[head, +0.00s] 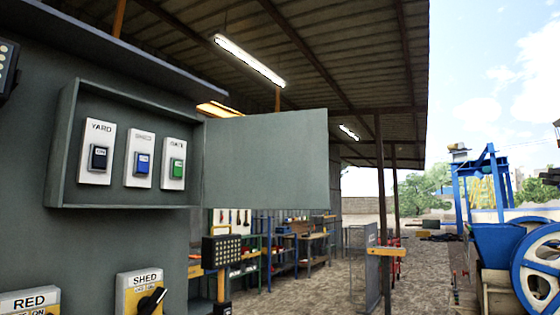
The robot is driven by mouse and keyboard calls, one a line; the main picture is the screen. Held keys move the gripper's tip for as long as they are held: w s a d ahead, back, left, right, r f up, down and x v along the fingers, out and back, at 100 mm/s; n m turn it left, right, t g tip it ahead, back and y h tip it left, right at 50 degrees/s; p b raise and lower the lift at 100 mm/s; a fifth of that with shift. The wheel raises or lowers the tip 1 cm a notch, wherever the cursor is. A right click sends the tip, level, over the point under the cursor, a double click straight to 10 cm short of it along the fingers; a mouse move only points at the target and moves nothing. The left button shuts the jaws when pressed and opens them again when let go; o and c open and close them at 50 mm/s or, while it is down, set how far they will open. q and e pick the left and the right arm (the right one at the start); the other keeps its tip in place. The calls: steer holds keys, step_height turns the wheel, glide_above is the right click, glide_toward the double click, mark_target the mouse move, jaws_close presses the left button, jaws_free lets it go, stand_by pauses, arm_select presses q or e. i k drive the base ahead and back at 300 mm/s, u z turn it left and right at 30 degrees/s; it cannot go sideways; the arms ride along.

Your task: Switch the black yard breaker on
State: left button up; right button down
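The black yard breaker (99,158) sits on a white plate marked YARD, leftmost of three in an open grey wall box (68,140). Small pale lettering shows on its face; I cannot tell which way it is set. To its right are a blue breaker (142,163), its label hard to read, and a green breaker (177,168) with a label that looks like GATE. The box's door (266,160) stands swung open to the right. Neither of my grippers can be made out in this view.
Below the box are a SHED switch (140,293) with a black knob and a RED switch (30,302). A dotted black panel (222,251) stands right of them. Workbenches (290,245) line the shed behind. A blue machine with a wheel (540,268) stands far right.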

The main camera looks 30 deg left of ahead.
mark_target(99, 155)
steer(key=i, duration=3.3)
steer(key=u, duration=3.95)
steer(key=i, duration=0.5)
steer(key=z, duration=0.05)
steer(key=k, duration=1)
steer(key=u, duration=1.1)
steer(key=i, duration=0.7)
steer(key=u, duration=0.05)
